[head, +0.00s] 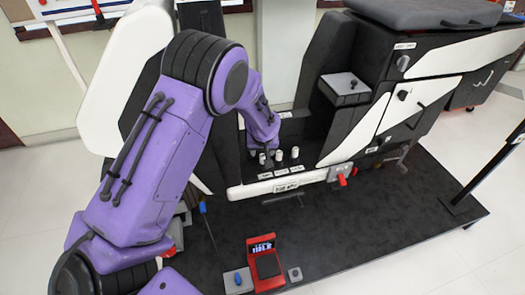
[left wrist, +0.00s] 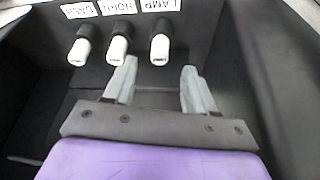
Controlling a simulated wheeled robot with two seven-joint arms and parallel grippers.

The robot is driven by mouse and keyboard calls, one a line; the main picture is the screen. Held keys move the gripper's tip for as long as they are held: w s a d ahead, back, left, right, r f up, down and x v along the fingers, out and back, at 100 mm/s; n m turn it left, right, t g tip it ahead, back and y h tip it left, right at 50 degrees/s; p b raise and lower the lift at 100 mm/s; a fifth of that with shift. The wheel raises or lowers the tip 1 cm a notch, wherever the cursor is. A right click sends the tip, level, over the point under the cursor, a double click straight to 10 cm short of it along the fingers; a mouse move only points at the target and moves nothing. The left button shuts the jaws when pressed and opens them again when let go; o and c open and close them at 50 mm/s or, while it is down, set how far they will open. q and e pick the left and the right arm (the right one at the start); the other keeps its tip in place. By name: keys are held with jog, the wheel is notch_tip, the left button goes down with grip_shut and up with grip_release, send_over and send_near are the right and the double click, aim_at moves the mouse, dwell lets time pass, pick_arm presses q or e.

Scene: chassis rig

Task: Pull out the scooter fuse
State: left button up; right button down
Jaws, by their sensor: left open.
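Three white fuse plugs with dark upper parts stand in a row in the scooter's floor well: one under the DASH label (left wrist: 79,50), one under HORN (left wrist: 117,48), one under LAMP (left wrist: 159,50). They also show in the head view as small white caps (head: 279,155). My left gripper (left wrist: 159,68) is open and empty, reaching down into the well. Its fingertips are close to the plugs, with the LAMP plug in line with the gap and the HORN plug near the left fingertip. I cannot tell whether it touches any. My right gripper is out of view.
The white and black scooter (head: 350,125) stands on a dark platform (head: 370,215). Dark well walls rise close around the gripper. A red device with a display (head: 264,265) lies at the platform's front, beside a grey block with a blue knob (head: 238,281).

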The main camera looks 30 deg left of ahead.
aim_at(262, 157)
pick_arm(q)
jog(key=b+x, duration=0.1)
jog(key=x, duration=0.5)
jog(key=shift+f, duration=0.3)
jog(key=shift+c, duration=0.4)
grip_shut()
jog(key=shift+r+p, duration=2.5)
jog(key=shift+r, duration=0.05)
